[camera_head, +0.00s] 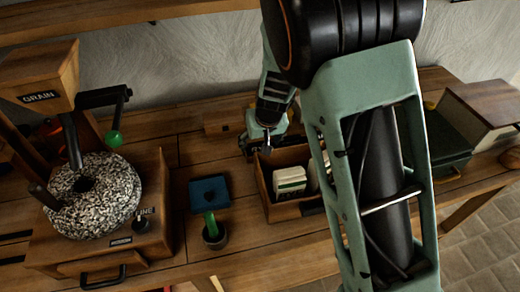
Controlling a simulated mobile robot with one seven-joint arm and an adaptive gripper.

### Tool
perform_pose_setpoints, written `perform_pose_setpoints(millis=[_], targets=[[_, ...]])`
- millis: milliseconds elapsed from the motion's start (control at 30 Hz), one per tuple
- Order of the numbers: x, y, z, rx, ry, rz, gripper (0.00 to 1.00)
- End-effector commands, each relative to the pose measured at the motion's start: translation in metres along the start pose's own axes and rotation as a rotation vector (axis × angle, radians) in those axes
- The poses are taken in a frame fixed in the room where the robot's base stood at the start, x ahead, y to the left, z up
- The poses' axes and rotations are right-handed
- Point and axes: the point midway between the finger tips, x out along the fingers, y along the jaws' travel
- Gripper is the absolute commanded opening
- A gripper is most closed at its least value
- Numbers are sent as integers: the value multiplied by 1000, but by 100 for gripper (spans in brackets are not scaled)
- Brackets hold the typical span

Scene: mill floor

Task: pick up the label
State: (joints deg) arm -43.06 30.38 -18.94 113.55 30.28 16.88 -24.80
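No loose label can be made out for certain. White blocks or packets (290,180) with dark print stand in an open wooden box (287,211) right of the middle of the bench, partly hidden behind my arm. Small plates with lettering are fixed to the mill: one reads GRAIN (40,97) on the hopper, another small one (121,241) is on the mill's base. My gripper (257,147) hangs near the back left corner of the wooden box, above the bench. Its fingers are small and dark, and whether they are apart is unclear. Nothing shows held in it.
A stone mill (95,196) with a crank fills the left. A blue pad (209,192) and a dark cup (214,236) with a green handle stand mid-bench. A dark green container (445,142) and a wood-lidded box (488,103) stand right. A shelf (110,14) runs above.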

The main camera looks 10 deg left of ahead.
Motion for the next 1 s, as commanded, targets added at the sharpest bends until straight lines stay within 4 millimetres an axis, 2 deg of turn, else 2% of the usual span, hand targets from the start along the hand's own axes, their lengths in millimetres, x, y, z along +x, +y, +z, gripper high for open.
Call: perform_pose_setpoints(millis=[33, 300, 367, 567, 667, 1000], targets=[[0, 0, 0, 0, 0, 0, 60], [0, 0, 0, 0, 0, 0, 30], [0, 0, 0, 0, 0, 0, 26], [-1, 0, -1, 0, 1, 0, 26], [-8, -1, -4, -2, 4, -1, 26], [-68, -1, -29, -3, 6, -2, 25]])
